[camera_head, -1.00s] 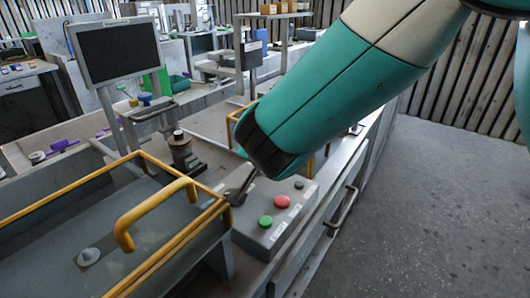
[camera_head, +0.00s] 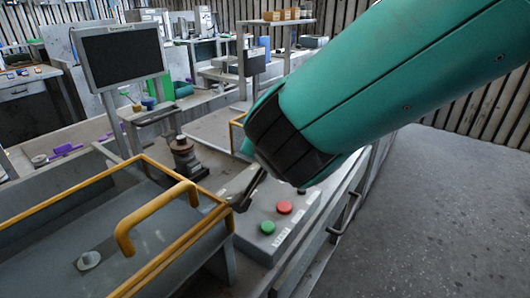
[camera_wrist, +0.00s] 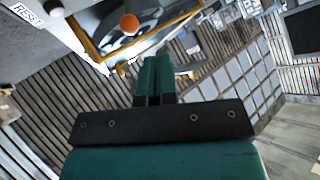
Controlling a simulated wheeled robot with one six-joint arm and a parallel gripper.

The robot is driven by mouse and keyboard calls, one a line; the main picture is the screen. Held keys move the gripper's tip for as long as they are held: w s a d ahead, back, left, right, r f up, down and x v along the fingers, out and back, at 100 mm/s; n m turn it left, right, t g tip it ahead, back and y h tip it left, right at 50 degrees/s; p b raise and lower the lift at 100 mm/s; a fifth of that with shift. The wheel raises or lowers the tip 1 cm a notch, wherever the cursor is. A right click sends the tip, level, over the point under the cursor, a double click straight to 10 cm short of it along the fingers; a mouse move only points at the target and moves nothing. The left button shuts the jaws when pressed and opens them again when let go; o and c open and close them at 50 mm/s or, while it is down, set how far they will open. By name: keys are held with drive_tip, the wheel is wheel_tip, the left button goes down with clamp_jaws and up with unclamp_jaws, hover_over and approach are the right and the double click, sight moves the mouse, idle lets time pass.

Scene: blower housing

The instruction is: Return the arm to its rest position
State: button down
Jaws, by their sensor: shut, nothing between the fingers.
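My arm reaches in from the upper right in the head view, teal with a dark wrist. My gripper (camera_head: 245,193) points down and left beside the control box, its tips near the yellow-railed tray's right corner. In the wrist view my gripper (camera_wrist: 154,62) shows two teal fingers pressed together with nothing between them. The control box (camera_head: 290,228) has a green button (camera_head: 267,227) and a red button (camera_head: 284,207). Part of the box is hidden behind my wrist.
The tray (camera_head: 150,262) with a yellow rail and handle (camera_head: 150,210) fills the lower left. A monitor (camera_head: 120,55) stands behind it. A brown cylindrical part (camera_head: 183,155) sits on the bench near my gripper. Open floor (camera_head: 440,220) lies at right.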

drive_tip(key=shift+v, duration=1.05)
drive_tip(key=s+d+f+n+g, duration=0.1)
drive_tip(key=s+d+n+g, duration=0.3)
drive_tip(key=s+d+g, duration=0.35)
drive_tip(key=s+d+r+n+g+y, duration=0.1)
drive_tip(key=s+d+n+g, duration=0.1)
drive_tip(key=s, duration=0.4)
drive_tip(key=s+d+r+n+g+y+p, duration=0.1)
drive_tip(key=s+d+n+g+y, duration=0.1)
drive_tip(key=s+n, duration=0.3)
drive_tip(key=s, duration=0.2)
drive_tip(key=shift+s+r+p, duration=0.25)
drive_tip(key=shift+s+p, duration=0.05)
